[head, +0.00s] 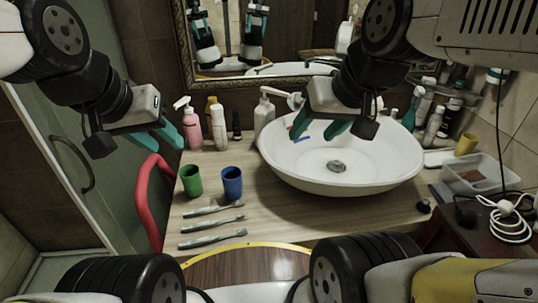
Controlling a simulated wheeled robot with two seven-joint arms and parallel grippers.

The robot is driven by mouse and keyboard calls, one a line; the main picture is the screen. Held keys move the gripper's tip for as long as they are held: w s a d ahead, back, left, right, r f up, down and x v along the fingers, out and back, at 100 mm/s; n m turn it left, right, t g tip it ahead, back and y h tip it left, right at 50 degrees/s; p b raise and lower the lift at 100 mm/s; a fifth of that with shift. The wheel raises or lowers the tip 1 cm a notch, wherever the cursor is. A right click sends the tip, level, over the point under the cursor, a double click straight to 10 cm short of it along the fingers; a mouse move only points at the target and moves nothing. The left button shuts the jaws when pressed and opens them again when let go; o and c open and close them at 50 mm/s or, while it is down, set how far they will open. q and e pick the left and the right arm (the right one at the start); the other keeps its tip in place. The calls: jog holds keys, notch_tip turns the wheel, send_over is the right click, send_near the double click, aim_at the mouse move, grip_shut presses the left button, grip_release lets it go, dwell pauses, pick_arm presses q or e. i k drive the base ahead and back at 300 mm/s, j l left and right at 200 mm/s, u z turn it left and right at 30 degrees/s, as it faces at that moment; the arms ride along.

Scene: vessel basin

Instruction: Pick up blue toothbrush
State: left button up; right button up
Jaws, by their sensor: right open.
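Three toothbrushes lie side by side on the wooden counter: an upper one (214,209), a middle one (212,223) and a lower one (212,238). They look pale grey-blue, and I cannot tell which is the blue one. A small blue piece (301,138) shows on the basin's inner left wall, close to a finger of my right gripper; I cannot tell what it is. My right gripper (319,133) is open and empty over the white basin (395,170). My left gripper (169,145) has its teal fingers apart, empty, left of the bottles.
A green cup (192,181) and a blue cup (232,184) stand behind the toothbrushes. A pink bottle (192,129) and other bottles stand at the back. A red curved bar (145,200) rises at the counter's left edge. A clear box (480,175) is at right.

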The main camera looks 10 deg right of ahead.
aim_at(204, 240)
jog(key=k+j+z, duration=0.25)
jog(key=k, duration=0.2)
jog(key=k+z, duration=0.2)
jog(key=k, duration=0.25)
